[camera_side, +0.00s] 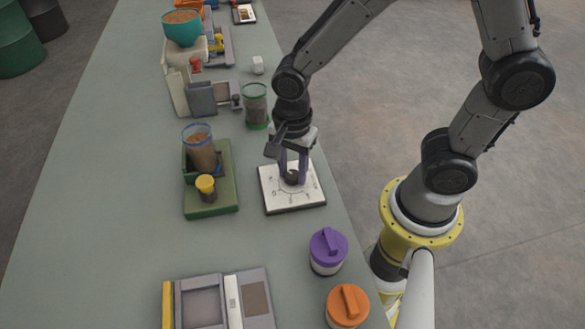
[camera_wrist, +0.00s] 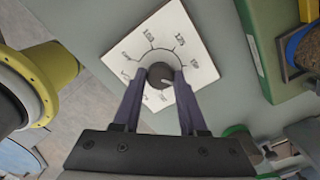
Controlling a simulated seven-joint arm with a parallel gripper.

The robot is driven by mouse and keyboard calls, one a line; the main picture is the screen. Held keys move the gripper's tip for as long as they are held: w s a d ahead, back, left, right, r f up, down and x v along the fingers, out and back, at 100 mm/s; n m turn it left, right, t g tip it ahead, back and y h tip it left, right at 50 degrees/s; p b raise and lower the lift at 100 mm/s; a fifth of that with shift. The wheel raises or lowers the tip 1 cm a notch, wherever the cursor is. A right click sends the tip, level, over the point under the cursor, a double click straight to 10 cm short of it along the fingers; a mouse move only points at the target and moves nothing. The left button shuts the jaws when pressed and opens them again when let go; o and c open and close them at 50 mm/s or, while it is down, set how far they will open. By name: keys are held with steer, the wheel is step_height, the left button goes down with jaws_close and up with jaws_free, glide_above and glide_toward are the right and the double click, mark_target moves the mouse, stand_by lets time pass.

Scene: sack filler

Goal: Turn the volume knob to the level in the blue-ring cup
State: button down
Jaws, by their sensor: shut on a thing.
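The volume knob (camera_wrist: 160,72) is a dark round dial on a white square plate (camera_side: 304,200) near the table's right edge. My gripper (camera_side: 291,166) points down over the plate, its two purple fingers shut on the knob's sides; in the side view they partly hide the knob. In the wrist view a light pointer mark on the knob faces lower right; numbers and tick marks surround it, partly too small to read. The blue-ring cup (camera_side: 200,152) is clear, holds brown grain and stands in a green holder (camera_side: 222,190) left of the plate; its level marks are unreadable.
A green-ring cup (camera_side: 256,106) stands behind my gripper. Purple-lidded (camera_side: 327,250) and orange-lidded (camera_side: 348,306) jars stand in front, along the right edge. A grey tray unit (camera_side: 218,300) lies at the front. The table's left side is clear.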

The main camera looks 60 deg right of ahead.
mark_target(293, 174)
steer(key=shift+r+m, duration=0.1)
steer(key=shift+m, duration=1.4)
steer(key=shift+c, duration=2.2)
jaws_free()
step_height(293, 174, up, 14)
steer(key=shift+d, duration=0.1)
